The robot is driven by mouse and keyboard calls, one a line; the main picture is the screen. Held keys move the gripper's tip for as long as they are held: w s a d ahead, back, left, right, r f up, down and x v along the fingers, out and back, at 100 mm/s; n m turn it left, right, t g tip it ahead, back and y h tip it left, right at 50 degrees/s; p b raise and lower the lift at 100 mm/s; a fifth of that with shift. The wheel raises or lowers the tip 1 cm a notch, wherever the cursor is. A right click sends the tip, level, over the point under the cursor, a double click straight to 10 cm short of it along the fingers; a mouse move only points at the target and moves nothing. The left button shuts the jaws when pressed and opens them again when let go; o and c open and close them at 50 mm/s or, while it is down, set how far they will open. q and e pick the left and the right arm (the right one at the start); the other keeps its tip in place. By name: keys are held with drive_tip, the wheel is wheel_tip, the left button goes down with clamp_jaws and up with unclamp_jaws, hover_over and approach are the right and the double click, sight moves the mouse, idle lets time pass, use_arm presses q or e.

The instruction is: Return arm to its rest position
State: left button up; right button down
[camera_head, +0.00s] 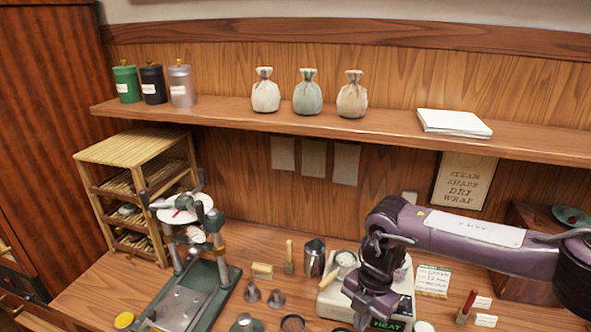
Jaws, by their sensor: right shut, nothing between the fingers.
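My right arm comes in from the right edge, dark purple. Its gripper (364,312) points down over the workbench (278,243), in front of the white steamer unit (332,298) with a dark panel reading HEAT. The gripper is shut, with nothing held. It covers part of the unit, and I cannot tell how close its tips are to it. My left gripper is not in view.
A green-based press (190,300) stands at the left by a bamboo rack (130,150). Small metal weights (252,292), a metal cup (314,258) and a red-handled tool (466,307) stand around the arm. A shelf (220,117) runs above.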

drive_tip(key=s+a+f+n+t+y, duration=0.15)
drive_tip(key=s+a, duration=0.25)
drive_tip(key=a, duration=0.5)
drive_tip(key=s+a+f+y, duration=0.3)
drive_tip(key=s+a, duration=0.1)
drive_tip(key=a, duration=0.6)
drive_tip(key=s+a+r+m+t+y, duration=0.4)
drive_tip(key=a+r, duration=0.4)
drive_tip(key=a, duration=0.4)
drive_tip(key=w+d+r+m+t+h, duration=0.1)
drive_tip(key=w+d+m+t+h, duration=0.1)
drive_tip(key=d+m, duration=0.55)
drive_tip(key=w+d+r+m+t+h, duration=0.1)
drive_tip(key=w+d+m+t+h, duration=0.1)
drive_tip(key=d+m, duration=0.5)
drive_tip(key=s+d+f+m+g+h, duration=0.2)
drive_tip(key=s+d+f+m+h, duration=0.3)
drive_tip(key=d, duration=0.6)
drive_tip(key=s+d+f+m+g+h, duration=0.1)
drive_tip(key=s+d+f+m+g, duration=0.2)
drive_tip(key=s+d, duration=0.6)
wheel_tip(320, 180, down, 34)
drive_tip(key=d+r+g+b, duration=0.1)
drive_tip(key=d+b, duration=0.1)
drive_tip(key=b, duration=0.3)
drive_tip(key=s+d+f+g+b, duration=0.1)
drive_tip(key=s+d+f+b, duration=0.2)
drive_tip(key=s+f, duration=1.6)
wheel_tip(320, 180, down, 3)
